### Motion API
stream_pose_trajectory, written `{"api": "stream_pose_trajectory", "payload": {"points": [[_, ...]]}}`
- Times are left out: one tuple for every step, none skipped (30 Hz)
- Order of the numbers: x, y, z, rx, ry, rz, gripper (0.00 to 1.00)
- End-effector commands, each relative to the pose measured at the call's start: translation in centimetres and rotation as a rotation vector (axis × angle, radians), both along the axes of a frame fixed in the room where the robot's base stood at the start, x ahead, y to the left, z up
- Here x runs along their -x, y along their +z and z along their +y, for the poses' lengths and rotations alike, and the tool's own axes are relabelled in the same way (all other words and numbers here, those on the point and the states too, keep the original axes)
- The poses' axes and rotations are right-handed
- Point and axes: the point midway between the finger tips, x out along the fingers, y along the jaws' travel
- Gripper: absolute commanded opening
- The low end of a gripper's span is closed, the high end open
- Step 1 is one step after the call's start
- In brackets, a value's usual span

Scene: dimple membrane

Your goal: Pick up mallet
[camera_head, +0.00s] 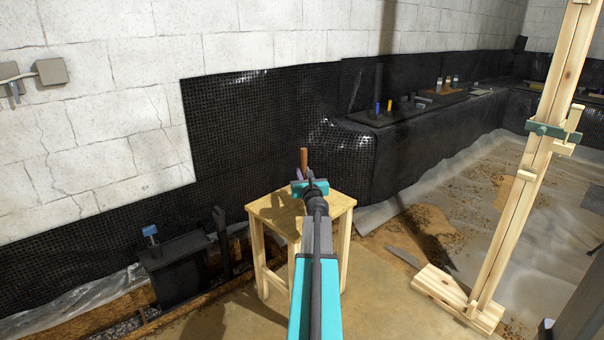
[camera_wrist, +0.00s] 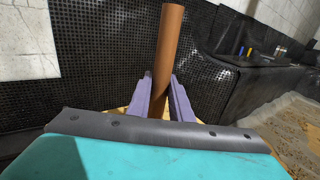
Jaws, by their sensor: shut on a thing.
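The mallet shows as an upright brown round handle (camera_wrist: 168,50) between the two purple fingers of my gripper (camera_wrist: 162,98) in the wrist view. My gripper is shut on this handle. In the head view the top of the handle (camera_head: 304,158) stands just beyond the teal end of my arm, with my gripper (camera_head: 307,175) at its lower part. The mallet's head is hidden behind my gripper and arm in both views. I cannot tell whether the mallet touches the small wooden stool.
The wooden stool (camera_head: 268,210) stands under my gripper. A dark box (camera_head: 178,268) with a blue-topped item (camera_head: 150,231) stands left, by a trench. A black membrane-covered ledge (camera_head: 400,135) holds small items behind. A timber post (camera_head: 530,160) rises at right. Floor between is mostly open.

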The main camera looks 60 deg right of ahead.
Motion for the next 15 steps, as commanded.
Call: {"api": "stream_pose_trajectory", "payload": {"points": [[0.8, 0.3, 0.6, 0.001, -0.001, -0.001, 0.0], [1.1, 0.3, 0.8, 0.001, -0.001, -0.001, 0.0], [1.5, 0.4, 1.2, 0.001, 0.0, -0.001, 0.0], [1.9, 0.4, 1.4, 0.001, 0.0, -0.001, 0.0], [2.2, 0.4, 1.6, 0.001, 0.001, -0.001, 0.0], [2.6, 0.5, 2.0, 0.001, 0.001, -0.001, 0.0], [3.0, 0.5, 2.2, 0.001, 0.001, -0.001, 0.0], [3.3, 0.6, 2.5, 0.001, 0.001, -0.001, 0.0], [3.9, 0.6, 2.8, 0.001, 0.0, -0.001, 0.0], [4.2, 0.7, 3.0, 0.001, 0.0, -0.001, 0.0], [4.6, 0.7, 3.3, 0.001, 0.0, -0.001, 0.0], [5.1, 0.8, 3.6, 0.001, 0.0, -0.001, 0.0], [5.4, 0.8, 3.9, 0.001, 0.001, -0.001, 0.0], [5.7, 0.8, 4.1, 0.001, 0.001, -0.001, 0.0], [6.2, 0.9, 4.4, 0.001, 0.001, -0.001, 0.0]]}}
